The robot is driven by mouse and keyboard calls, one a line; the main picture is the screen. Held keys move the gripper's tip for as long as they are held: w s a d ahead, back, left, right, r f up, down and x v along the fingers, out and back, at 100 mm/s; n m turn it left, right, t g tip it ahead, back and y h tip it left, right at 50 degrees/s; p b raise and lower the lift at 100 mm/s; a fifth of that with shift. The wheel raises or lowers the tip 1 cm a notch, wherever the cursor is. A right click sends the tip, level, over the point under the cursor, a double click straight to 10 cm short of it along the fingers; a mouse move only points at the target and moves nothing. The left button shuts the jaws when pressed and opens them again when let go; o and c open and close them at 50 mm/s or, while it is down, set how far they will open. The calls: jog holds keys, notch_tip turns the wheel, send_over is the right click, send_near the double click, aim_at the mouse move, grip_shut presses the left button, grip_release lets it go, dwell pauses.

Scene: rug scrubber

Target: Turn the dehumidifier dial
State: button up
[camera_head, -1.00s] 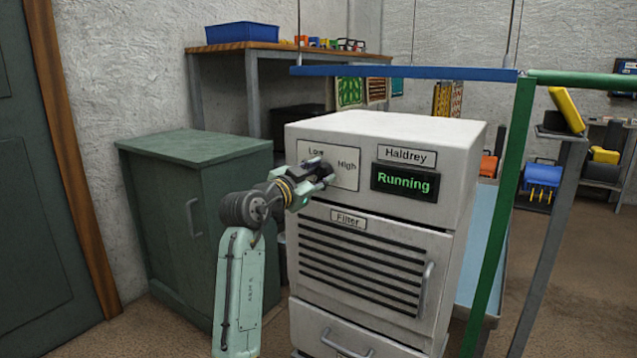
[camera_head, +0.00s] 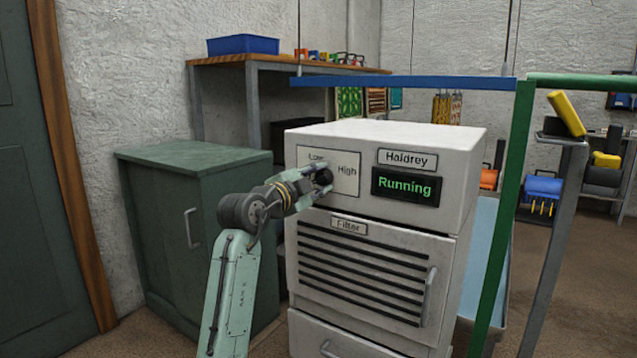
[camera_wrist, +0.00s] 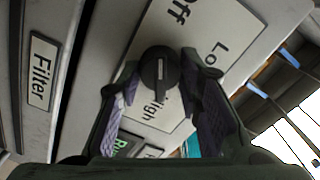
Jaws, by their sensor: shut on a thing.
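The white dehumidifier (camera_head: 400,150) stands ahead, with a dial panel (camera_head: 349,186) at its upper left front. Its dial is a round black knob (camera_wrist: 160,68) with a short white line running up and down in the wrist view. The labels "Off", "Lo" and part of "High" show around it there. My gripper (camera_head: 320,181) is at the panel. In the wrist view its fingers (camera_wrist: 159,76) are shut on the knob from both sides. In the head view my gripper mostly hides the knob. The display (camera_head: 405,187) reads "Running".
A green cabinet (camera_head: 196,156) stands left of the dehumidifier, close to my arm.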

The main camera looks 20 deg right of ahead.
dwell(0.4)
jog(key=o, duration=1.2)
jog(key=shift+a, duration=0.1)
jog(key=v, duration=1.2)
